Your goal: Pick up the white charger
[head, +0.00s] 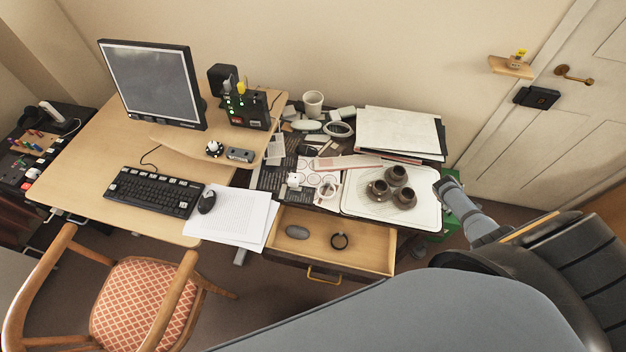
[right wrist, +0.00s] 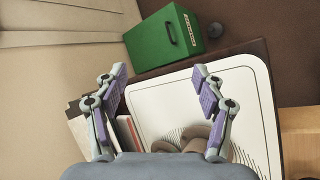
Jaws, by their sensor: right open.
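A small white block (head: 294,180), which looks like the white charger, sits on the cluttered dark desk left of the tray, near a white ring-shaped item. It is too small to make out in detail and I do not see it in the right wrist view. My right gripper (right wrist: 158,82) is open and empty, its two purple-padded fingers apart above the white tray (right wrist: 262,105). In the head view my right arm comes in at the right edge, beside the tray (head: 352,205). My left gripper is not in view.
Several brown cups (head: 397,175) stand on the tray. Folders (head: 397,131) are stacked behind it. An open drawer (head: 365,253) juts out below, holding a dark ring. A green box (right wrist: 163,40) stands beyond the desk edge. A chair (head: 135,300) is at the left.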

